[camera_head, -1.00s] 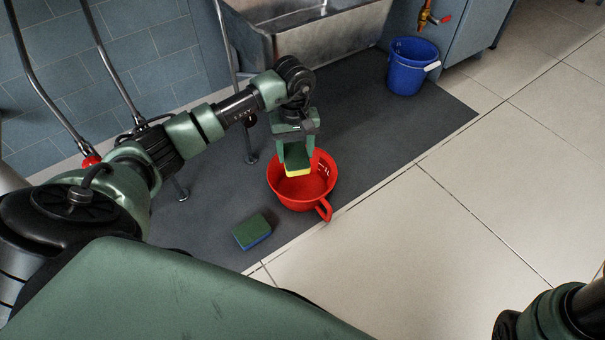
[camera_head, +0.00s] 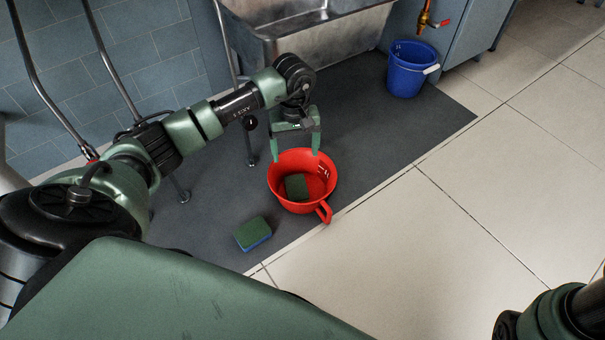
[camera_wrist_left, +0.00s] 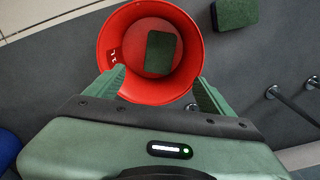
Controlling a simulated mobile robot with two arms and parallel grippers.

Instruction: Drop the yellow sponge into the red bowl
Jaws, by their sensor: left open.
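The red bowl (camera_head: 287,164), with a handle at its front right, stands on the dark mat. The yellow sponge (camera_head: 297,187) lies inside the bowl with its dark green side up; its yellow part does not show now. In the left wrist view the sponge (camera_wrist_left: 160,52) rests on the bowl's bottom, inside the round wall of the bowl (camera_wrist_left: 112,50). My left gripper (camera_head: 296,156) is open and empty above the bowl's far side, its fingers spread apart. In the left wrist view its fingers (camera_wrist_left: 157,90) are on either side of the near rim.
A second sponge, green and blue (camera_head: 253,233), lies on the dark mat (camera_head: 350,120) left of the bowl. A blue bucket (camera_head: 408,72) stands at the back right. A metal sink (camera_head: 310,30) is behind my left arm. Pale tiled floor (camera_head: 430,240) is clear at right.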

